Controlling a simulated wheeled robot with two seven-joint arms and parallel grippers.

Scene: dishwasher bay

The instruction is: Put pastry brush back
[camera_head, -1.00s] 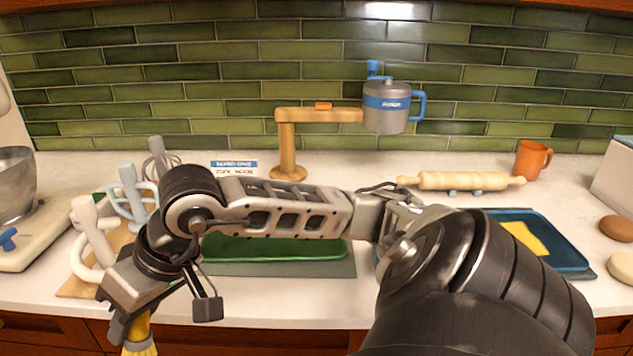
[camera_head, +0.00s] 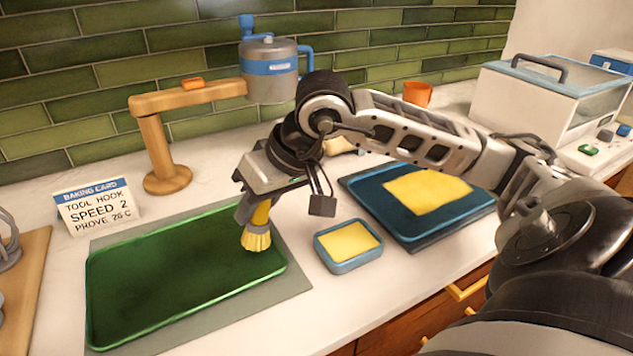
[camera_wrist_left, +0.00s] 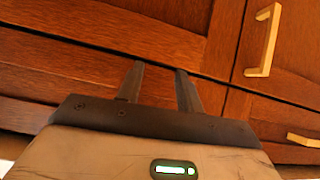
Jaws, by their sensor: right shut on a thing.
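The pastry brush (camera_head: 257,235) has a yellow handle and pale yellow bristles. My right gripper (camera_head: 255,210) is shut on its handle, bristles pointing down, in front of the right end of the green tray (camera_head: 150,322). I cannot tell whether the bristles touch the tray. A small blue dish (camera_head: 350,264) with a yellow filling stands just right of the brush. My left gripper (camera_wrist_left: 158,82) shows in the left wrist view, its two fingers apart and nothing between them, in front of wooden cabinet fronts.
A blue tray (camera_head: 435,240) with a yellow sheet lies to the right. A wooden stand (camera_head: 160,150) carries a grey canister (camera_head: 270,72) behind. A baking card (camera_head: 97,207) stands at left. A clear-lidded box (camera_head: 530,100) is at far right. Counter shows bare in front of the dish.

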